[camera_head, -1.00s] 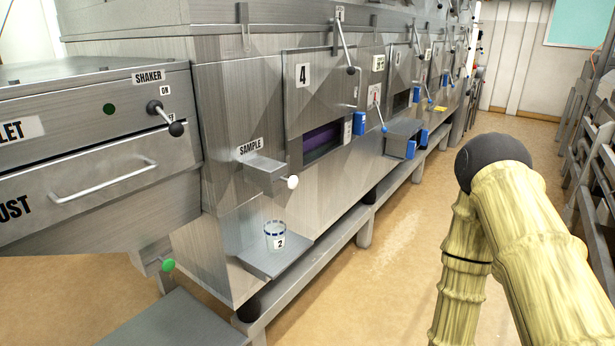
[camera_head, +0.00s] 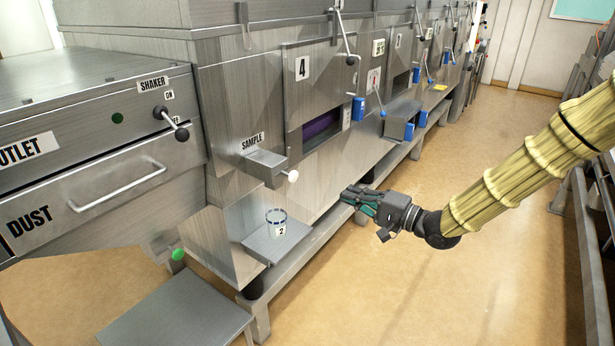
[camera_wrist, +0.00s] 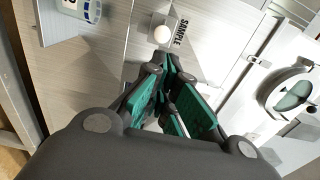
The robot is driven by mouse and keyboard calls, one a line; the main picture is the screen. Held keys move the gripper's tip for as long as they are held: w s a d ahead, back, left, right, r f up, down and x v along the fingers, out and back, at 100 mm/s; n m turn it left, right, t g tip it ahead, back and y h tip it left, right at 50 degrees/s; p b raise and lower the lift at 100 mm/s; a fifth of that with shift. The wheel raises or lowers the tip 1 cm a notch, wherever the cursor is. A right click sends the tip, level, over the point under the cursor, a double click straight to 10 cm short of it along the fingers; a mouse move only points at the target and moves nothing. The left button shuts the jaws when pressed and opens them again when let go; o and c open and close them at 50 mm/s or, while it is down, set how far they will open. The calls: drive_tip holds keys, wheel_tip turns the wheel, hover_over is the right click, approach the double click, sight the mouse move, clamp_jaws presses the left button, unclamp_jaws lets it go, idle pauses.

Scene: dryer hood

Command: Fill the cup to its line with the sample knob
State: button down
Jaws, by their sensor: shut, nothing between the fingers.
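The clear cup (camera_head: 276,223) with a blue band near its rim and a "2" label stands upright on a small metal shelf (camera_head: 262,247). The sample knob (camera_head: 293,176) is a white ball on the front of the metal spout box (camera_head: 266,168) under the SAMPLE label, above and slightly right of the cup. In the wrist view the knob (camera_wrist: 163,35) lies just beyond the fingertips, and part of the cup (camera_wrist: 91,9) shows at top left. My gripper (camera_head: 352,197) is shut and empty, right of the knob and apart from it. I cannot make out the cup's contents.
The dryer's metal front runs along the left, with a lower rail (camera_head: 330,222). A shaker lever (camera_head: 170,122), a drawer handle (camera_head: 118,187) and a green knob (camera_head: 178,254) are at left. Blue-handled parts (camera_head: 359,109) are further back.

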sight(293, 176)
drive_tip(key=p+x, duration=0.3)
drive_tip(key=x, duration=1.1)
drive_tip(key=shift+f, duration=0.15)
drive_tip(key=x, duration=0.3)
idle(0.4)
idle(5.8)
